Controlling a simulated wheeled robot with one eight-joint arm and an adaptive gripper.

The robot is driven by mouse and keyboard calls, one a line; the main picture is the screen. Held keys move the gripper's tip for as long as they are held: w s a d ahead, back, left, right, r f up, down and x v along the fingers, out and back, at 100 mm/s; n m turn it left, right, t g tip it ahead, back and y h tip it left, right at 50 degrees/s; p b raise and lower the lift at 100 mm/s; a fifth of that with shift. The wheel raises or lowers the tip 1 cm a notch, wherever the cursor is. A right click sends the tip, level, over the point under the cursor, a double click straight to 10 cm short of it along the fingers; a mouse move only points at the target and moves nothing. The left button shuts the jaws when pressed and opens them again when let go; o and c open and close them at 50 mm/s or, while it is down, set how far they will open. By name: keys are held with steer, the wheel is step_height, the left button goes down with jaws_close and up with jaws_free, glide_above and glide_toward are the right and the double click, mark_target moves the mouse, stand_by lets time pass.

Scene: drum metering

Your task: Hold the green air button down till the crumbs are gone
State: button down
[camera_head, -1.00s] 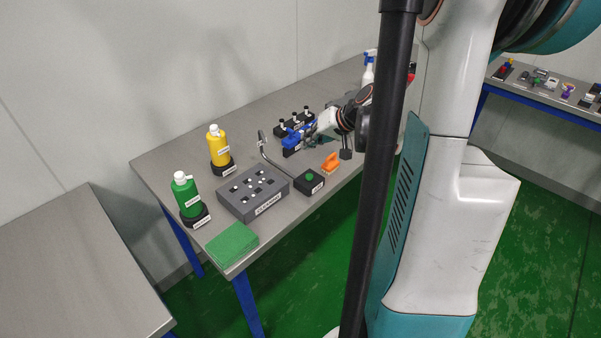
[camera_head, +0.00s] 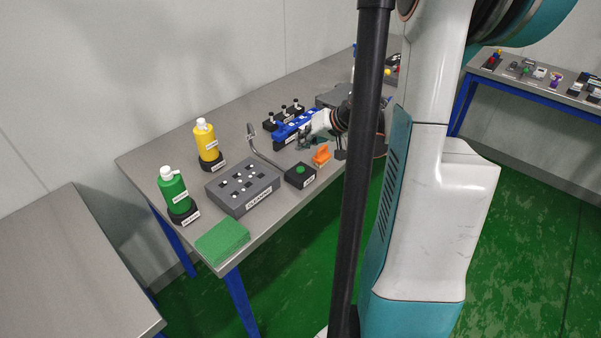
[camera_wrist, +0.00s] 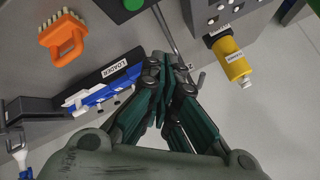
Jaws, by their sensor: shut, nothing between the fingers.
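The green air button (camera_head: 300,169) sits on top of a small black box (camera_head: 304,183) near the table's front edge. It also shows at the top edge of the wrist view (camera_wrist: 133,4), partly cut off. The grey block (camera_head: 229,202), with dark and white spots on top, stands left of the button. I cannot tell which spots are crumbs. A bent metal nozzle (camera_head: 251,133) rises behind the block. My gripper (camera_wrist: 170,63) is shut and empty, apart from the button. In the head view my gripper (camera_head: 304,141) is behind and right of the button box.
An orange brush (camera_head: 321,155) lies right of the button box. A blue tool in the LOADER holder (camera_wrist: 110,72) is close beside my gripper. Yellow (camera_head: 206,141) and green (camera_head: 172,188) bottles stand at the left. A green pad (camera_head: 222,241) lies at the front left corner.

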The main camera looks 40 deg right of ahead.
mark_target(303, 167)
steer(key=shift+f+b, duration=1.9)
steer(key=shift+f, duration=0.9)
steer(key=shift+f+b, duration=0.35)
steer(key=shift+f, duration=0.1)
steer(key=shift+f+b, duration=0.45)
stand_by(2.0)
steer(key=shift+r+p, duration=0.7)
steer(key=shift+r, duration=0.25)
steer(key=shift+r+p, duration=1.85)
steer(key=shift+r, duration=0.6)
